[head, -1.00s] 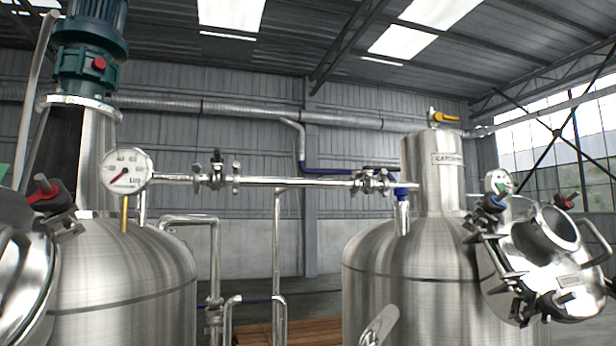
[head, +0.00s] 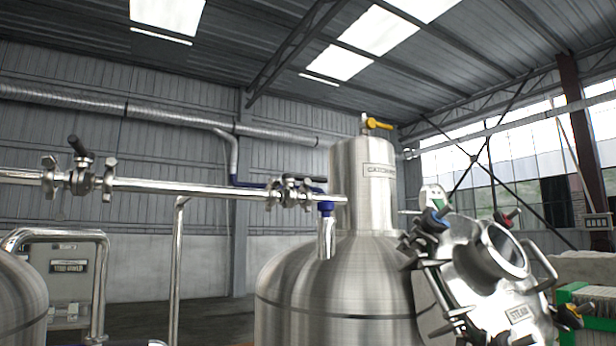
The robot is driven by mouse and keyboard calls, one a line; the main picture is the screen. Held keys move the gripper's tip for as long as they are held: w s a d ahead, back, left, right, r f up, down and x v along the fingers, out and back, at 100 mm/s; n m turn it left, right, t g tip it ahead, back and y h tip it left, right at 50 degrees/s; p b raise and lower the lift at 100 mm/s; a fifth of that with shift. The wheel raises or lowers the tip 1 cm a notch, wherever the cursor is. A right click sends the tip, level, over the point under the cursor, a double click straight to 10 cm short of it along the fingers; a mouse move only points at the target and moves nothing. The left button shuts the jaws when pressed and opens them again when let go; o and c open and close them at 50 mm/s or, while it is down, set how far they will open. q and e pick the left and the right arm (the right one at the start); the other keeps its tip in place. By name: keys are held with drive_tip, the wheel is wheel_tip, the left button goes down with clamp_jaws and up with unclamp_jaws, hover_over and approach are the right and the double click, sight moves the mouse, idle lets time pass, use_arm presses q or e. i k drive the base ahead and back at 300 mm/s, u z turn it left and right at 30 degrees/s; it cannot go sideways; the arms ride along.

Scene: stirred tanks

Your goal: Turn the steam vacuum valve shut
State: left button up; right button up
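No valve in the head view carries a label I can read as steam vacuum, so I cannot tell which one it is. A tilted steel vessel head (head: 480,270) at the right has a plate reading STEAM (head: 518,313). A blue-handled valve (head: 435,217) and a red-handled valve (head: 508,216) sit on its top. A valve with a black handle (head: 80,148) is on the horizontal pipe at the left. A yellow-handled valve (head: 376,124) tops the steel column. Neither gripper is in view.
A steel tank (head: 330,300) with a labelled column (head: 365,205) stands in the middle. Another tank (head: 18,305) is cut off at the left. A green-framed rack (head: 585,305) stands at the far right.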

sight(299, 178)
drive_tip(key=u, duration=2.3)
drive_tip(key=k, duration=1.35)
drive_tip(key=z, duration=0.85)
